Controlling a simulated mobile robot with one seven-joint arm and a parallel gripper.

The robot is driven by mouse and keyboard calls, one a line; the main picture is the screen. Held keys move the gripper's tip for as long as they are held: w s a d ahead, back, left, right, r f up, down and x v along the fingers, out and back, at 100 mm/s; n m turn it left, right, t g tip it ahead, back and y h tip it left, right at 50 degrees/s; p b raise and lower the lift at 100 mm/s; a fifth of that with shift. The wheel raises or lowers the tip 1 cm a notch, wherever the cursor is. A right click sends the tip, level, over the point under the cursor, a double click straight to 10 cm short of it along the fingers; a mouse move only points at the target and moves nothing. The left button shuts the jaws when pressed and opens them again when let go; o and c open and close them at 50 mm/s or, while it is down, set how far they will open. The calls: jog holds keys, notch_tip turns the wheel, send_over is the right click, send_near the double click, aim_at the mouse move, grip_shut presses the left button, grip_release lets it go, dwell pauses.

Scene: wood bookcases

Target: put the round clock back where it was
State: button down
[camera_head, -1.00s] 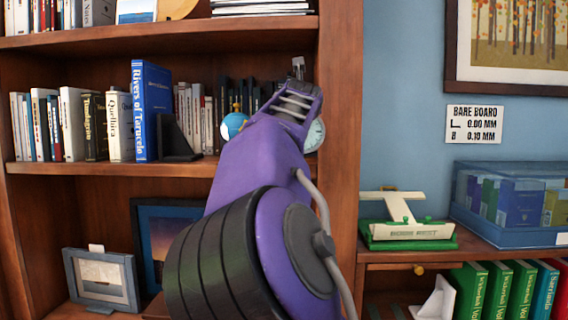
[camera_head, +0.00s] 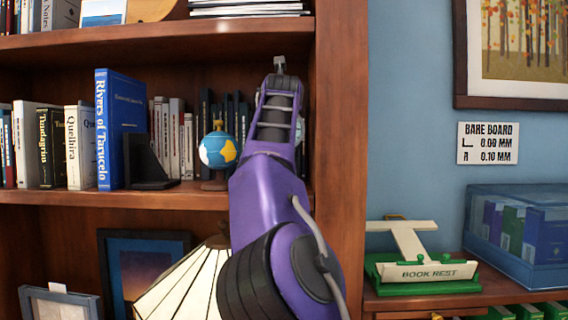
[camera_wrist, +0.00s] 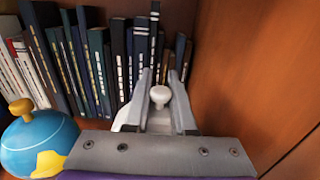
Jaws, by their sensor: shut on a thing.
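My gripper (camera_wrist: 163,85) is shut on the clock, with a finger on each side of the knob. In the head view my gripper (camera_head: 279,66) reaches into the middle shelf (camera_head: 190,197), near its right end. I cannot tell whether the clock's base touches the shelf.
A small globe (camera_head: 218,149) stands just left of my gripper. Dark books (camera_wrist: 115,55) line the back, and the bookcase's right wall (camera_head: 340,160) is close on the right. A black bookend (camera_head: 147,165) stands farther left. A striped lampshade (camera_head: 185,285) is below.

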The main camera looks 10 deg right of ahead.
notch_tip(320, 180, down, 9)
dwell(0.7)
jog(key=shift+f, duration=0.15)
jog(key=c, duration=0.8)
grip_release()
jog(key=shift+a, duration=0.1)
jog(key=shift+o, duration=0.2)
jog(key=shift+s, duration=0.1)
jog(key=s+a+b, duration=0.2)
jog(key=s, duration=0.9)
jog(key=shift+s, duration=0.35)
jog(key=shift+a, duration=0.1)
